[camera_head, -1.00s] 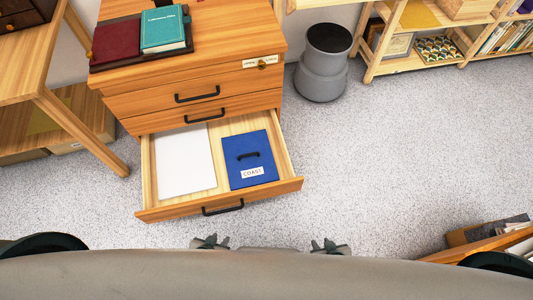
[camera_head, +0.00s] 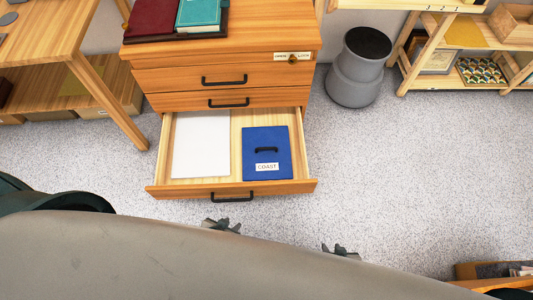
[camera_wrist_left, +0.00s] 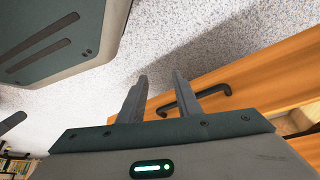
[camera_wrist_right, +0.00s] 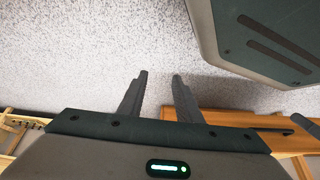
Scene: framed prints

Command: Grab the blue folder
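The blue folder (camera_head: 267,152) lies flat in the right part of the open bottom drawer (camera_head: 235,190). It has a black handle (camera_head: 267,149) on top and a white label reading COAST. My left gripper (camera_head: 222,226) is just in front of the drawer, apart from the folder. In the left wrist view my left gripper (camera_wrist_left: 160,95) has its two fingers spread with nothing between them. My right gripper (camera_head: 340,250) is in front and to the right of the drawer. In the right wrist view my right gripper (camera_wrist_right: 158,92) is open and empty.
A white sheet or folder (camera_head: 201,143) lies left of the blue one in the drawer. Red and teal books (camera_head: 200,14) sit on the cabinet (camera_head: 260,35). A grey stool (camera_head: 355,75) stands right of it. A wooden table (camera_head: 40,35) is at left.

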